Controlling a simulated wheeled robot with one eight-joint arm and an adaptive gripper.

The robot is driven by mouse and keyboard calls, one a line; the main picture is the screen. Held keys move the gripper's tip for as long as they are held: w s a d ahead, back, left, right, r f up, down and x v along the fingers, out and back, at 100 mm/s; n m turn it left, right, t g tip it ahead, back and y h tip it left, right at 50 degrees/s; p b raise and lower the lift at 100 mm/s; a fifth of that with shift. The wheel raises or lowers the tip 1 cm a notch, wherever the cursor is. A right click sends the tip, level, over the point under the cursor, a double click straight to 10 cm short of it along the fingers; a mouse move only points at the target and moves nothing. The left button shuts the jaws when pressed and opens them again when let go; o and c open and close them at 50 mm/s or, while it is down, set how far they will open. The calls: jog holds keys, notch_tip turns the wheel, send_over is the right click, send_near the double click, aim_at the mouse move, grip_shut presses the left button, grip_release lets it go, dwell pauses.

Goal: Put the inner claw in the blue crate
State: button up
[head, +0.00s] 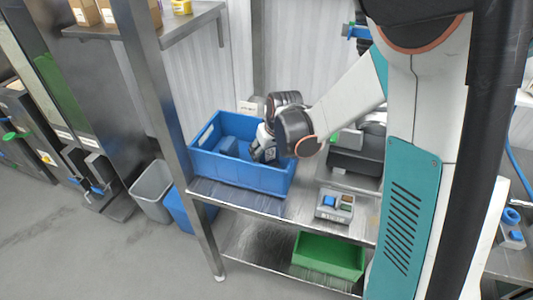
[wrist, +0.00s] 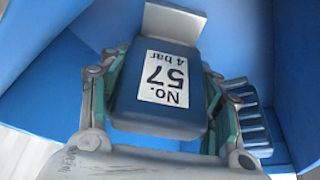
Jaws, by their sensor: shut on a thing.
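The blue crate (head: 235,174) stands on the metal shelf, left of centre in the head view. My gripper (head: 264,152) reaches down into the right part of the crate from the right. In the wrist view my gripper (wrist: 158,80) is shut on a dark blue block, which I take for the inner claw (wrist: 150,122). It bears a white label reading "No. 57 4 bar" and a pale metal tab at its far end. Blue crate walls (wrist: 55,85) surround it. I cannot tell whether the block touches the crate floor. In the head view my gripper mostly hides it.
A blue part (head: 228,147) lies in the crate's left half; a ribbed blue part (wrist: 255,125) shows right of my gripper. Right of the crate stand a control box (head: 334,205) and a dark machine (head: 357,165). A green crate (head: 330,255) sits on the lower shelf.

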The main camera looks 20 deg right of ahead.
jog(key=shift+r, duration=0.1)
jog(key=o, duration=1.6)
jog(key=shift+o, duration=0.2)
jog(key=a+p+v, duration=0.1)
jog(key=p+v, duration=0.3)
jog(key=v, duration=0.8)
jog(key=s+r+m+t, duration=0.1)
jog(key=s+r, duration=0.3)
jog(key=s, duration=0.6)
jog(key=s+r+t, duration=0.1)
jog(key=s+r, duration=0.4)
jog(key=s, duration=0.5)
jog(key=shift+m+t+h, duration=0.3)
jog(key=shift+m+t, duration=0.1)
